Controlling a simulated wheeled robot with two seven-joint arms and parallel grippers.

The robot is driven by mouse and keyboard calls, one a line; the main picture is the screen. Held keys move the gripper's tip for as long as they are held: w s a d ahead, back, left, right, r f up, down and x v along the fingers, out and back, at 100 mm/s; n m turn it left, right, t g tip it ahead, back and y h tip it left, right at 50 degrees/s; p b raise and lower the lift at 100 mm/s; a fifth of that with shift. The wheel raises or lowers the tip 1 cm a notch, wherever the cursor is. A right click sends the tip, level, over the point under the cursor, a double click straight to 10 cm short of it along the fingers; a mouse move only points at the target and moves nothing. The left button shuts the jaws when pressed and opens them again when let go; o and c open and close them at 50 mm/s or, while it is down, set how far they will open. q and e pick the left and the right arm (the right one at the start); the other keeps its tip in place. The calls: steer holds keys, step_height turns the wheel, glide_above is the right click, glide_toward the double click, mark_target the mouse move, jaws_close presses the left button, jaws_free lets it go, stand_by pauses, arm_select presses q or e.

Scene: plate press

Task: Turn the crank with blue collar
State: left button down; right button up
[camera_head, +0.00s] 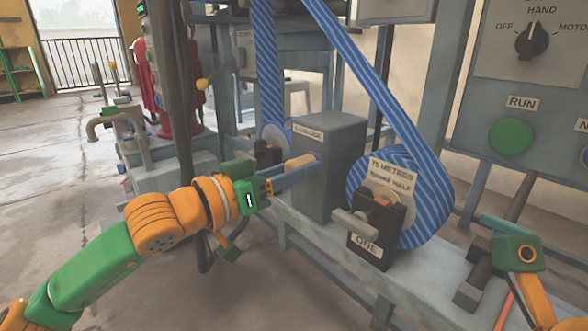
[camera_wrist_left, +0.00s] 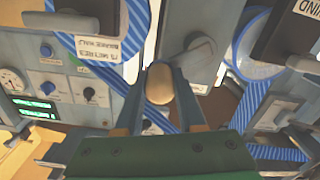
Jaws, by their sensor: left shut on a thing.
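My left gripper (camera_head: 293,176) is shut on a pale wooden crank handle (camera_head: 299,178), beside the grey box (camera_head: 331,165) on the bench. In the left wrist view the rounded wooden end (camera_wrist_left: 160,84) sits between the two fingers of the left gripper (camera_wrist_left: 160,95). The fingers and hand hide most of the crank, and I cannot clearly make out a blue collar on it.
A blue striped belt runs over a wheel (camera_head: 428,200) right of the box, near a dark block labelled ONE (camera_head: 377,233). A panel with a green RUN button (camera_head: 510,136) stands at the right. A red machine (camera_head: 172,85) stands behind at left. The floor at left is open.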

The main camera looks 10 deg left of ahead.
arm_select(q)
steer(key=shift+s+d+f+m, duration=0.1)
steer(key=shift+f+m, duration=0.2)
steer(key=shift+m, duration=0.2)
steer(key=c, duration=0.5)
jaws_free()
steer(key=shift+s, duration=0.1)
steer(key=shift+s+a, duration=0.25)
steer(key=shift+a, duration=0.1)
steer(key=shift+v, duration=3.05)
